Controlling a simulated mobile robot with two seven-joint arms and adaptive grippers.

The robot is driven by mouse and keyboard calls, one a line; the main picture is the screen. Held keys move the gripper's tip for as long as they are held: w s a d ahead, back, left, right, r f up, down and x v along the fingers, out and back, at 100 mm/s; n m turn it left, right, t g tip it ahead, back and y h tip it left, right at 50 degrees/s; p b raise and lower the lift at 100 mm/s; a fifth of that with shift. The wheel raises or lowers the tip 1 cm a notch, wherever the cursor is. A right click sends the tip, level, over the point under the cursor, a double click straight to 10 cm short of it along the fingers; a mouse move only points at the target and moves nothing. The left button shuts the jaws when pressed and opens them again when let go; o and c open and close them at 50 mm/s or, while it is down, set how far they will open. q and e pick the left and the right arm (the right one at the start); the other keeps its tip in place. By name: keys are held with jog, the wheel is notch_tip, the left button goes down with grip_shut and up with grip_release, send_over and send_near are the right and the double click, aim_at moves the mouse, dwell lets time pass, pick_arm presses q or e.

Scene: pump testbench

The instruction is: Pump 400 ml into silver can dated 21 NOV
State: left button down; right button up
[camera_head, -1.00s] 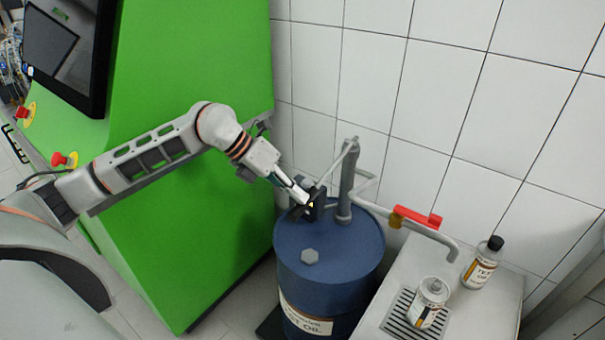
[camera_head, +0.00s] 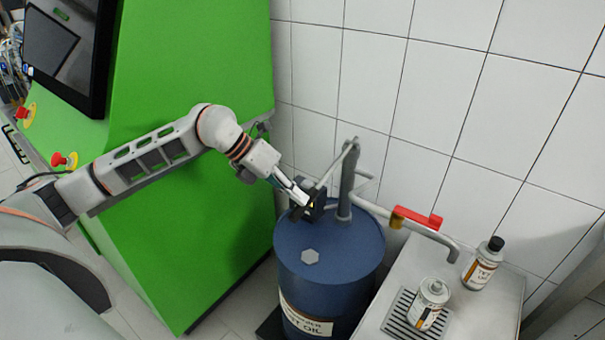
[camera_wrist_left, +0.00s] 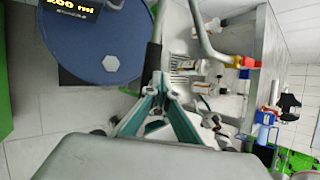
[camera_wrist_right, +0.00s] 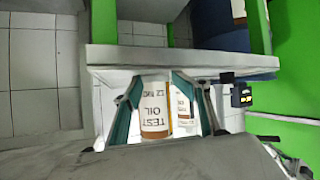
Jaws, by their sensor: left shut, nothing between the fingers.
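A blue drum (camera_head: 315,285) carries the hand pump (camera_head: 346,180) with a lever and a small black display (camera_head: 318,203). My left gripper (camera_head: 307,203) is shut and empty beside the display and lever. In the left wrist view its tips (camera_wrist_left: 160,78) meet by the black lever grip (camera_wrist_left: 154,55); contact is unclear. The display (camera_wrist_left: 75,8) shows yellow digits there. A silver can (camera_head: 429,303) stands upright on the grate; its date is unreadable. My right gripper (camera_wrist_right: 156,78) shows only in its wrist view, open, with a TEST OIL can (camera_wrist_right: 155,108) between its fingers in the picture.
A black-capped can (camera_head: 482,263) stands behind the silver can on the pale bench (camera_head: 495,305). The outlet pipe (camera_head: 448,242), with a red-handled valve (camera_head: 417,217), curves over the bench. A green machine (camera_head: 195,200) stands left of the drum, and a tiled wall (camera_head: 440,100) behind.

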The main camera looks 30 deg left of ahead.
pick_arm(q)
jog(key=shift+r, duration=0.3)
pick_arm(e)
jog(key=shift+s+d+f, duration=0.1)
pick_arm(q)
jog(key=shift+w+r+p, duration=0.15)
jog(key=shift+r+p, duration=0.45)
jog(key=shift+r, duration=0.1)
jog(key=shift+w+r+p, duration=0.1)
jog(key=shift+r+p, duration=0.45)
jog(key=shift+r, duration=0.15)
pick_arm(e)
jog(key=shift+s+d+r, duration=0.1)
jog(key=shift+d+r, duration=0.2)
jog(key=shift+r, duration=0.05)
pick_arm(q)
jog(key=shift+w+d+r+p, duration=0.1)
jog(key=shift+w+r+p, duration=0.05)
jog(key=shift+r+p, duration=1.2)
pick_arm(e)
jog(key=shift+s+a+r+p, duration=0.15)
jog(key=shift+r+p, duration=0.75)
jog(key=shift+r, duration=1.5)
pick_arm(q)
jog(key=r, duration=0.4)
jog(key=shift+w, duration=0.2)
pick_arm(e)
jog(key=shift+s+f+g, duration=0.15)
jog(key=shift+f+g, duration=0.1)
jog(key=shift+g, duration=0.05)
